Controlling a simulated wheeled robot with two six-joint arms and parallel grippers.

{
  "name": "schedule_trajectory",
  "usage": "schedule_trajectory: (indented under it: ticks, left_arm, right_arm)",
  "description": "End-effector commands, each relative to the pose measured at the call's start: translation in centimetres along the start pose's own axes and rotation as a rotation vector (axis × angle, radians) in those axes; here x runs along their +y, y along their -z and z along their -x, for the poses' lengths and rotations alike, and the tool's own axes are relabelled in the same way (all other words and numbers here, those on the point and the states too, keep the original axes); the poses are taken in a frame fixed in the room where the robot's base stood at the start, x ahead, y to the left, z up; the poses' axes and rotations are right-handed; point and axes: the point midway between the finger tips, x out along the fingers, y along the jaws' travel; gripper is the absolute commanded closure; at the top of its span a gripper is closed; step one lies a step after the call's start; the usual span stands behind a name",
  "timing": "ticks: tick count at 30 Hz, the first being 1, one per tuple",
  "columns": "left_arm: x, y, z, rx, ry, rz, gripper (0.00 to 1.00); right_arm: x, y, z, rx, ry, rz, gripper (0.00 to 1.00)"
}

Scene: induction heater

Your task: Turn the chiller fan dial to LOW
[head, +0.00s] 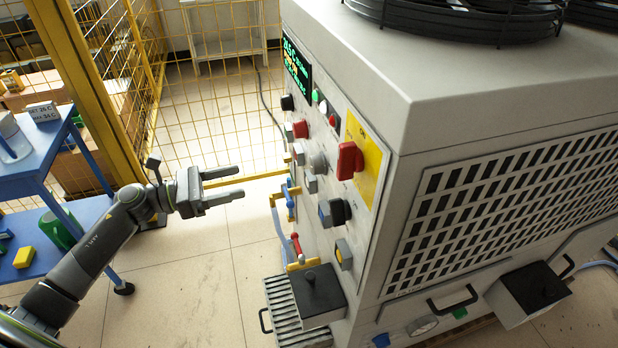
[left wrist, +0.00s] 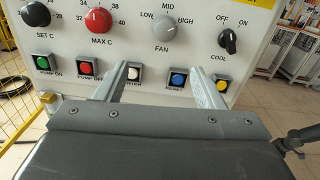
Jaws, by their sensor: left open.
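The chiller fan dial is a grey round knob (left wrist: 165,27) in the left wrist view, under the printed marks LOW, MID and HIGH. I cannot tell surely which mark it points to. It also shows as a grey knob (head: 318,163) on the chiller's panel in the head view. My left gripper (head: 240,181) is open and empty, its fingers pointing at the panel with a gap between.
Beside the dial are a red MAX C knob (left wrist: 98,20), a black SET C knob (left wrist: 36,14) and a black COOL switch (left wrist: 229,40). A row of push buttons runs below. A large red switch (head: 350,160) juts out. Yellow mesh fencing (head: 225,95) stands behind; a blue cart (head: 40,148) is left.

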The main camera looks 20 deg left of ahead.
Motion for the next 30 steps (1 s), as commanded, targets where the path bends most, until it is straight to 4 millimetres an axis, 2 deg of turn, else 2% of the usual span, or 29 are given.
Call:
schedule_trajectory:
  ticks: [5, 8, 30]
  left_arm:
    - [-0.7, -0.5, -1.1, 0.011, 0.032, -0.056, 0.37]
    - [-0.7, -0.6, -2.4, 0.007, 0.031, -0.053, 0.37]
    - [-0.9, -0.4, -15.8, 0.008, 0.027, -0.046, 0.37]
  right_arm:
    - [0.0, -0.1, 0.1, -0.001, 0.0, 0.0, 0.64]
    - [0.0, -0.3, 0.3, -0.001, 0.001, 0.0, 0.64]
    - [0.0, -1.5, 2.4, 0.007, 0.005, 0.002, 0.64]
